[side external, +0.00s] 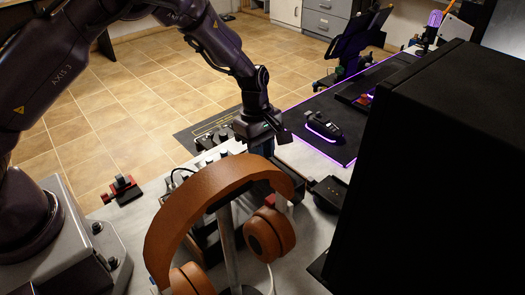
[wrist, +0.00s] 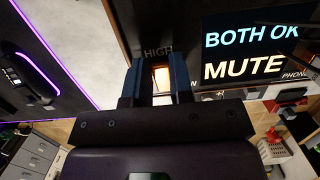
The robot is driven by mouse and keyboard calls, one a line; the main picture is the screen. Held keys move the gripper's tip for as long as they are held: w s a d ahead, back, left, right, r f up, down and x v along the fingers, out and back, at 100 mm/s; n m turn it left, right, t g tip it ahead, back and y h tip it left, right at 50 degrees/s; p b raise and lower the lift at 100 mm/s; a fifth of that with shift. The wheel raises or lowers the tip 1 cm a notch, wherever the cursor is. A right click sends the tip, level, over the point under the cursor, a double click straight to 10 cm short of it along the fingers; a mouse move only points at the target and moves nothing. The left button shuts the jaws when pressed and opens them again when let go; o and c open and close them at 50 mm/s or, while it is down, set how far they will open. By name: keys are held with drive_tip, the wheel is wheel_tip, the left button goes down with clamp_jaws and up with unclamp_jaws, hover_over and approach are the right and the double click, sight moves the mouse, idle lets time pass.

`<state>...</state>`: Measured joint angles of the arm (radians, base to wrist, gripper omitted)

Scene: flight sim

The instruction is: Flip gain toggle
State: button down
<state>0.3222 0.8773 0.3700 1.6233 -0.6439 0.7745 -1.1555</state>
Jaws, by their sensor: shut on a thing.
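In the wrist view, my gripper (wrist: 154,68) has its two blue fingers on either side of a small light-coloured piece, the gain toggle (wrist: 161,80), below the printed word HIGH. The gripper is shut on it. The fingers hide most of the toggle, so its exact position cannot be told. In the side view, my gripper (side external: 261,146) points down behind the headphones, and the toggle is hidden there.
Brown headphones (side external: 205,190) on a stand are in front of my gripper. A large black box (side external: 440,170) fills the right side. A screen (wrist: 255,50) beside the fingers reads BOTH OK and MUTE.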

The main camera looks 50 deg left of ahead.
idle(0.3)
drive_tip(key=c, duration=1)
unclamp_jaws()
wheel_tip(320, 180, up, 13)
drive_tip(key=a, duration=0.2)
drive_tip(key=shift+a, duration=0.2)
drive_tip(key=shift+f, duration=0.1)
